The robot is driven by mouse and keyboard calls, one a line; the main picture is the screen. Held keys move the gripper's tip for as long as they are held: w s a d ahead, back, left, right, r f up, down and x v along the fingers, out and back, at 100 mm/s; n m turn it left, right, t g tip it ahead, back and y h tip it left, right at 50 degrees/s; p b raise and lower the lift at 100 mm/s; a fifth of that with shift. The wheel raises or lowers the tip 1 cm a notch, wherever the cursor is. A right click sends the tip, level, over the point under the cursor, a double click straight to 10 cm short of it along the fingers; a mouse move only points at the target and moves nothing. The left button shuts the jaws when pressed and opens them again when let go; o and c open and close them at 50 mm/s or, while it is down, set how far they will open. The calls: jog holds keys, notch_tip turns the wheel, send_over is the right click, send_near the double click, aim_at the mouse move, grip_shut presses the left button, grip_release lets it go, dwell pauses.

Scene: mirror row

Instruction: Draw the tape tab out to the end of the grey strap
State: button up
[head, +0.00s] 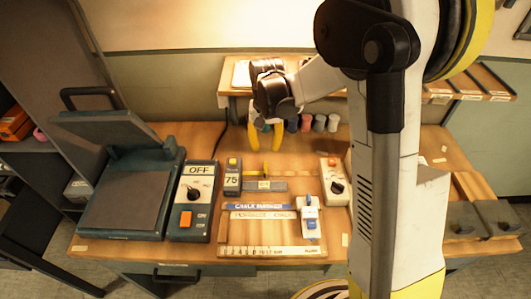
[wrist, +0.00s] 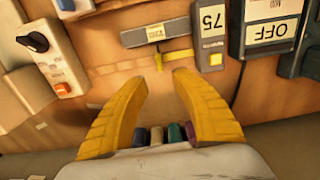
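The tape unit (head: 232,178) is a dark box with a yellow top, marked 75. It also shows in the wrist view (wrist: 211,32). A thin yellow tape runs from it to an upright yellow tab (wrist: 159,60), which also shows in the head view (head: 264,170). The tab stands beside the grey strap (wrist: 155,33), near the middle of its length. The strap, with a pale label, also shows in the head view (head: 270,186). My gripper (head: 264,149) is open and empty above and behind the tab. In the wrist view its yellow fingertips (wrist: 162,77) are spread, with the tab just beyond them.
A control box marked OFF (head: 196,196) and a dark press (head: 128,205) stand at left. A white box with a black knob (head: 334,182) stands at right. Wooden strips and a blue-white slider (head: 311,222) lie in front. Several small coloured pots (head: 319,123) stand behind.

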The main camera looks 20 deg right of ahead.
aim_at(266, 165)
notch_tip(266, 165, down, 11)
jog(key=b, duration=0.4)
jog(key=shift+s+r, duration=0.15)
grip_shut()
